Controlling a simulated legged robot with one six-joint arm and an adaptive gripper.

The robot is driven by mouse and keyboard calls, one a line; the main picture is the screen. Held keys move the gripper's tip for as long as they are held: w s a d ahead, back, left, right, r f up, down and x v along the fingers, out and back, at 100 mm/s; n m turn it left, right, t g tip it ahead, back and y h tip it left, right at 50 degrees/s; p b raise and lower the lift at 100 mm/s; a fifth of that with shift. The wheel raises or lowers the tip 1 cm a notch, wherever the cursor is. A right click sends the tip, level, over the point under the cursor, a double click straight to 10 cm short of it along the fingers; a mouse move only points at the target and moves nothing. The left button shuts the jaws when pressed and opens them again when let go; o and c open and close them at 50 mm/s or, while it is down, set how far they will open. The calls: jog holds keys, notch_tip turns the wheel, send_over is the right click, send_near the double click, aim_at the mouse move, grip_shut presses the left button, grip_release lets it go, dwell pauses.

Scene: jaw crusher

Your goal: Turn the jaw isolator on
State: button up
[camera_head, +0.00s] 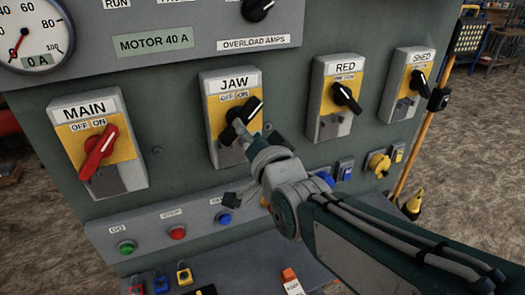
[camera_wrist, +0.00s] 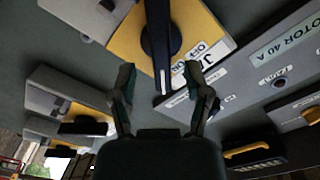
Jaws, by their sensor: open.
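The JAW isolator (camera_head: 232,105) is a grey box with a yellow plate marked OFF and ON. Its black handle (camera_head: 232,133) is slanted, with its white-marked end at the upper right, towards ON. In the wrist view the handle (camera_wrist: 156,30) runs upright in the picture, its white-lined end beside the ON lettering. My gripper (camera_wrist: 160,75) is open, with one finger on either side of the handle's marked end; I cannot tell whether they touch it. In the head view my gripper (camera_head: 246,138) is at the JAW handle and hides part of the plate's lower area.
The MAIN isolator (camera_head: 99,150) with a red handle is to the left. The RED (camera_head: 338,97) and SHED (camera_head: 412,83) isolators are to the right. A row of push buttons (camera_head: 178,232) runs below. The upper panel with a gauge (camera_head: 35,35) overhangs above.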

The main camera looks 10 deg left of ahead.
jog(key=v, duration=0.7)
jog(key=shift+s+d, duration=0.2)
jog(key=shift+s, duration=0.15)
jog(key=shift+f, duration=0.1)
jog(key=s+d+f+n+g+h, duration=0.1)
jog(key=s+d+f+g+h, duration=0.2)
jog(key=d, duration=0.4)
jog(key=s+d+f+n+g+h, duration=0.1)
jog(key=s+d+f+g+h, duration=0.2)
jog(key=d+f, duration=0.3)
jog(key=s+d+f+g+h, duration=0.3)
jog(key=d+f, duration=0.1)
jog(key=d, duration=0.3)
jog(key=shift+s+d+f+n+g, duration=0.15)
jog(key=shift+s+d+n+g, duration=0.25)
jog(key=shift+w, duration=0.1)
